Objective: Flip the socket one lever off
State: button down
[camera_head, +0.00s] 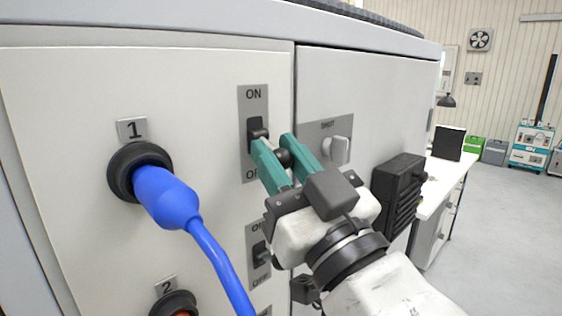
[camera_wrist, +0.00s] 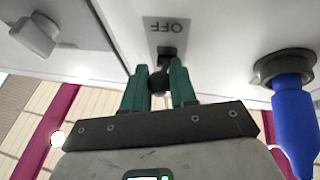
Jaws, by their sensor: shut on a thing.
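The socket one lever (camera_head: 284,158) is a black lever with a round knob, on a grey plate (camera_head: 245,105) marked ON at the top and OFF at the bottom. My gripper (camera_head: 274,146) has its two green fingers on either side of the knob, shut on it. In the wrist view the knob (camera_wrist: 158,83) sits between the fingers (camera_wrist: 160,72), below the upside-down OFF label (camera_wrist: 168,27). The fingers partly hide the lower plate, so the lever's exact angle is hard to tell.
Socket 1 (camera_head: 121,178) holds a blue plug (camera_head: 166,199) with its cable hanging down, left of the lever. A second lever (camera_head: 261,254) is below, above a partly seen socket 2 (camera_head: 176,302). A grey knob (camera_head: 340,149) and a black vented box (camera_head: 399,190) are to the right.

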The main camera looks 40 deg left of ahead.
jog(key=c, duration=0.9)
grip_release()
jog(key=shift+c, duration=0.2)
jog(key=b+v, duration=0.2)
jog(key=v, duration=0.9)
jog(key=w+d+f+m+t+h+p, duration=0.1)
jog(key=w+d+f+m+t+h, duration=0.15)
jog(key=w+d+f+h, duration=0.4)
jog(key=w+d+f+m+t+h+p, duration=0.2)
jog(key=d+f+m, duration=0.15)
jog(key=f, duration=0.65)
jog(key=d+f+m+g+h+p, duration=0.2)
jog(key=d+f+m+h, duration=0.2)
jog(key=d+f+h, duration=0.55)
jog(key=s+d+f+m+g+h+p, duration=0.1)
jog(key=s+d+f+m+g+h, duration=0.1)
jog(key=s+d+f, duration=0.7)
jog(key=s+d+f+m+g+h+p, duration=0.2)
jog(key=s+d+f+m+g, duration=0.2)
jog(key=s+d+f, duration=0.5)
jog(key=s+d+g, duration=0.2)
jog(key=s+d, duration=0.2)
jog(key=s, duration=0.1)
jog(key=shift+s+d+f, duration=0.15)
jog(key=shift+d+f, duration=0.2)
